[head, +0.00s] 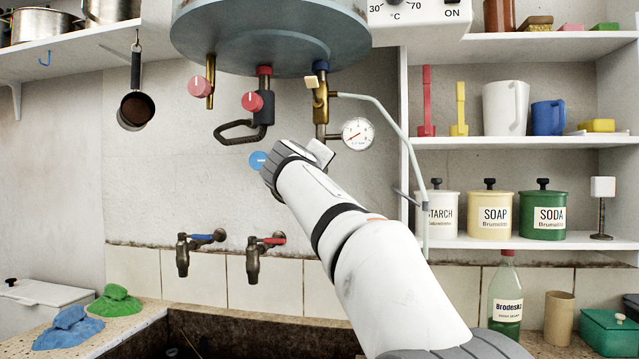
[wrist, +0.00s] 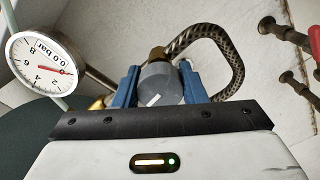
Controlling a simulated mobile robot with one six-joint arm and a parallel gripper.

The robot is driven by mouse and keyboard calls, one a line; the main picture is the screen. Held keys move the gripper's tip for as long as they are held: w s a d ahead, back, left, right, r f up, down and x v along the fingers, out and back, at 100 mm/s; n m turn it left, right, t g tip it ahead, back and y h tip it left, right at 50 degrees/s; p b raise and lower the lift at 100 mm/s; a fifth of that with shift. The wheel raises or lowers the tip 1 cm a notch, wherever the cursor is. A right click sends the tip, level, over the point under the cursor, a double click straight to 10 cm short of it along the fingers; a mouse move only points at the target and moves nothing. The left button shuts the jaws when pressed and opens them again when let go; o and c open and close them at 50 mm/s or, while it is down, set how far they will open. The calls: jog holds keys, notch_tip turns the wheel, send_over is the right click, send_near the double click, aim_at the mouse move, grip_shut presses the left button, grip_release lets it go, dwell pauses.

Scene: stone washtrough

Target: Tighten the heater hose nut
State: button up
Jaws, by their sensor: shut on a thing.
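In the wrist view my gripper (wrist: 159,77) has its blue jaws closed on either side of a grey round nut (wrist: 158,88) with a short white mark on its face. A brass fitting (wrist: 157,54) shows just behind the nut. A braided hose (wrist: 236,62) loops beside it on the right. In the head view the dark hose (head: 238,140) curves below the grey heater (head: 270,40). My wrist hides the jaws and nut there.
Two wall taps (head: 190,248) (head: 262,255) are below, over the trough (head: 240,330). Shelves (head: 520,145) with jars stand at the right.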

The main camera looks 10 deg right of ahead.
jog(key=shift+f+m+b, duration=0.1)
jog(key=shift+m+b, duration=0.25)
jog(key=shift+m, duration=0.65)
jog(key=o, duration=1)
jog(key=shift+s, duration=0.1)
jog(key=b+v, duration=0.1)
jog(key=v, duration=0.6)
jog(key=shift+s, duration=0.25)
jog(key=shift+p, duration=0.45)
